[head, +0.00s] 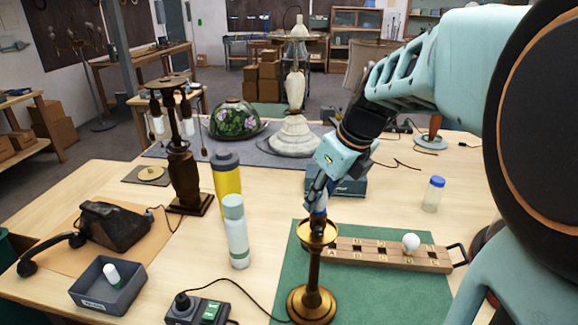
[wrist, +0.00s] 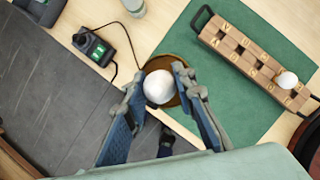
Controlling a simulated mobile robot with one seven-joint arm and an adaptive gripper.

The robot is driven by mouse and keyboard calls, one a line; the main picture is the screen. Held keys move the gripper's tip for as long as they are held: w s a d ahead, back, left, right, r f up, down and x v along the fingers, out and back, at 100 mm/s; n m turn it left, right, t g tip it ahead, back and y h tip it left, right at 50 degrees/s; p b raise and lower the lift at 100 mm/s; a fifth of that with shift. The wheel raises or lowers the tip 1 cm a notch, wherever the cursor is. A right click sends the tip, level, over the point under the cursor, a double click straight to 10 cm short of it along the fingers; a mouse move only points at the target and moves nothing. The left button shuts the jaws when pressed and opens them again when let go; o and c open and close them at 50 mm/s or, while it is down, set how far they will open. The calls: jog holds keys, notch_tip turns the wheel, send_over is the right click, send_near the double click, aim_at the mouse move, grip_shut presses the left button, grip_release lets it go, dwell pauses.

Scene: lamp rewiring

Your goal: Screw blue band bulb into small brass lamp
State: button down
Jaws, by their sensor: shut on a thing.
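The small brass lamp (head: 313,267) stands upright on the green mat, with a round base and a wide cup at its top. My gripper (head: 317,192) points down over the cup and is shut on a bulb. In the wrist view the bulb is a white globe (wrist: 159,87) between the two fingers of my gripper (wrist: 158,84), above the brass cup (wrist: 158,62). A small blue patch shows at the fingers in the head view, in line with the blue band bulb (head: 320,203). The bulb's lower end and the socket are hidden, so I cannot tell whether they touch.
A wooden rack (head: 385,255) with lettered places holds another white bulb (head: 410,242) right of the lamp. A switch box (head: 197,310) with a cord, a white-green bottle (head: 235,230) and a yellow canister (head: 226,176) stand left. A grey bin (head: 108,290) holds a bulb.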

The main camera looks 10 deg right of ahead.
jog(key=c, duration=1.5)
grip_release()
jog(key=shift+o, duration=0.2)
jog(key=o, duration=0.3)
